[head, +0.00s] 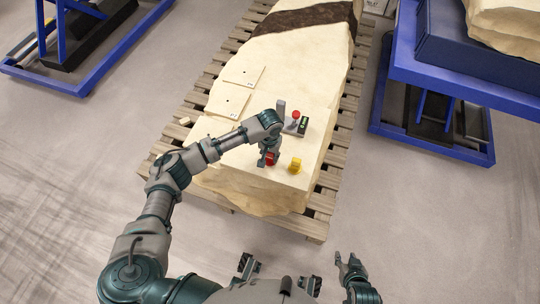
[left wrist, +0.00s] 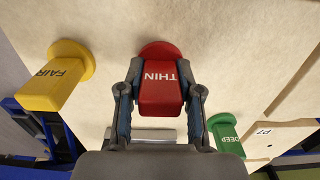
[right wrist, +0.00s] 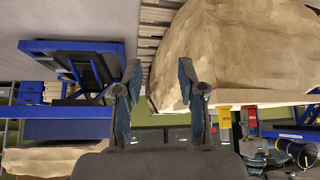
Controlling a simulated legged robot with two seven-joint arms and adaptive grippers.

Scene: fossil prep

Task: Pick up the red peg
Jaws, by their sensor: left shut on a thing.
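The red peg (left wrist: 160,95), marked THIN, has a round red head or base against the pale stone in the left wrist view. It also shows partly in the head view (head: 270,160), mostly behind my left gripper (head: 266,157). In the left wrist view my left gripper (left wrist: 160,100) has one finger on each side of the peg and is shut on it. The peg is at the slab's near end; I cannot tell whether it still touches the stone. My right gripper (head: 349,267) is open and empty, low in front of the slab; it also shows in its wrist view (right wrist: 158,80).
A yellow peg (head: 295,165) marked FAIR stands right of the red one. A green peg (left wrist: 226,132) marked DEEP is nearby. A small device with a red top (head: 296,115) stands behind. Pale plates (head: 228,99) lie on the slab (head: 300,60), which rests on a pallet (head: 318,228).

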